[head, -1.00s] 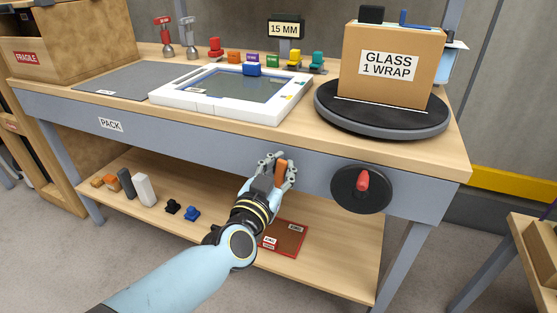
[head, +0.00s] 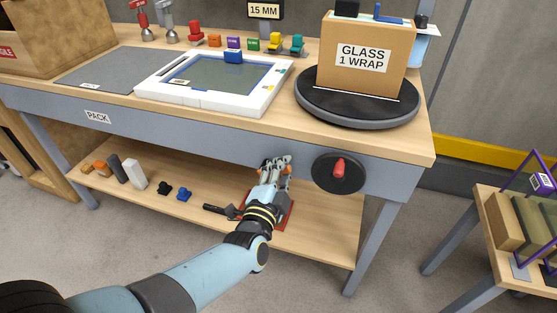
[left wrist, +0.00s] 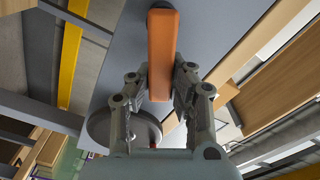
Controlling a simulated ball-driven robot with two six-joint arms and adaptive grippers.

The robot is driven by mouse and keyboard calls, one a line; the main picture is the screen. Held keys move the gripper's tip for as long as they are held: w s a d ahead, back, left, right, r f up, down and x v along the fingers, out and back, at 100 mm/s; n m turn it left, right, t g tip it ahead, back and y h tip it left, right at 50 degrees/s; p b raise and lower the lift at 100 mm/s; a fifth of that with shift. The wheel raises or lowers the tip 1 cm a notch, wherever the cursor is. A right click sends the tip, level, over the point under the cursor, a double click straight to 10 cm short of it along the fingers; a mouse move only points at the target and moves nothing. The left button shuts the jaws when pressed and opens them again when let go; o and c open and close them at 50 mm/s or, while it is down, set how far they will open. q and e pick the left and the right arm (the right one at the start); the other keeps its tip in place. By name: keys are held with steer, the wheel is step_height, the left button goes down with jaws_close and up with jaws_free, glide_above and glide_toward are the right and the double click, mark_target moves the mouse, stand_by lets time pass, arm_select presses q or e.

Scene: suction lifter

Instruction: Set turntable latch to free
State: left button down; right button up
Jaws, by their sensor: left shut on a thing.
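The turntable (head: 330,112) is a black round plate on the bench top at the right, bearing a cardboard box (head: 350,80) marked "GLASS 1 WRAP". My left gripper (head: 275,165) is at the bench front, just left of the disc and apart from the red lever. It is shut on an orange bar (left wrist: 161,50), seen between its fingers in the left wrist view. I cannot tell if the bar is fixed to the bench. My right gripper is not in view.
A white-framed panel (head: 155,92) and a grey mat (head: 100,80) lie on the bench top. The lower shelf (head: 310,232) holds several small items, with a red tray partly behind my left arm. A side table (head: 497,193) with boxes stands at the right.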

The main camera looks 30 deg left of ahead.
arm_select(q)
steer(key=shift+s+d+f+m, duration=0.1)
steer(key=shift+d+f+m, duration=0.1)
steer(key=shift+f+m, duration=0.55)
steer(key=shift+d+f+m, duration=0.15)
steer(key=shift+f+m, duration=0.2)
steer(key=shift+m, duration=0.7)
steer(key=c, duration=1.4)
jaws_free()
steer(key=shift+o, duration=1.2)
steer(key=shift+r, duration=0.15)
steer(key=v, duration=1.2)
